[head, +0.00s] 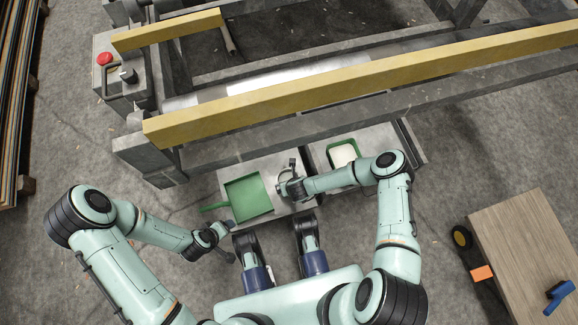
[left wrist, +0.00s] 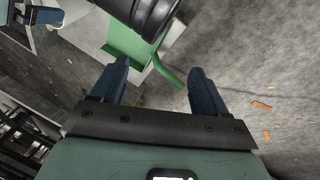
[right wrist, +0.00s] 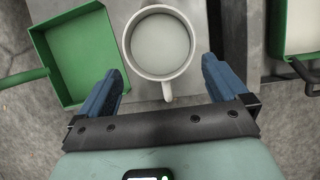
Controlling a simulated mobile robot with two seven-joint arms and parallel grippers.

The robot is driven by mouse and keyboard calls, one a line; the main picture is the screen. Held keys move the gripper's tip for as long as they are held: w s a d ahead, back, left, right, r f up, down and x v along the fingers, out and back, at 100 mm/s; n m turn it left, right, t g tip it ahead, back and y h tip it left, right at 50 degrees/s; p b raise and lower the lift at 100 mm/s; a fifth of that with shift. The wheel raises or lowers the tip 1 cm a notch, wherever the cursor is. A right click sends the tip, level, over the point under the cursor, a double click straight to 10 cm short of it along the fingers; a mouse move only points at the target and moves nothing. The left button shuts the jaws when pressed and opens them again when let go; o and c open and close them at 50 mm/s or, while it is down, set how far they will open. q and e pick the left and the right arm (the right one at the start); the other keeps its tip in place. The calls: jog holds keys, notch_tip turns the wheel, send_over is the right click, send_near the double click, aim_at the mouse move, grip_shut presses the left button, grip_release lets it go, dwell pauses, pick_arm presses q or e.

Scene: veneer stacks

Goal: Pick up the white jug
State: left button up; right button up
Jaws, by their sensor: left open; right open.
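The white jug (right wrist: 131,42) stands upright on a grey surface in the right wrist view, its round mouth facing the camera and its handle pointing towards my gripper. It looks empty or pale inside; I cannot tell which. In the head view my right gripper largely covers it. My right gripper (right wrist: 162,68) is open, its fingers either side of the jug's handle end; I cannot tell whether they touch it. My left gripper (head: 229,241) is open and empty, low at the left near the green pan. It also shows in the left wrist view (left wrist: 159,68).
A green pan (head: 250,196) with a handle lies left of the jug. A green-rimmed container with white contents (head: 343,153) stands to the right. A long yellow beam (head: 350,81) crosses behind. A wooden-topped block (head: 530,245) is at right. Grey floor is open at left.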

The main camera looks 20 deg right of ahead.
aim_at(285, 174)
pick_arm(q)
jog(key=shift+g, duration=0.6)
jog(key=s+f+b, duration=0.1)
jog(key=f, duration=0.1)
jog(key=s+a+f+b, duration=0.1)
jog(key=s+f, duration=0.1)
jog(key=shift+s+f, duration=0.15)
jog(key=shift+f, duration=0.05)
pick_arm(e)
jog(key=x, duration=0.4)
jog(key=shift+w+d+f, duration=0.1)
jog(key=shift+w+f, duration=0.05)
jog(key=shift+f, duration=0.1)
jog(key=c, duration=1.5)
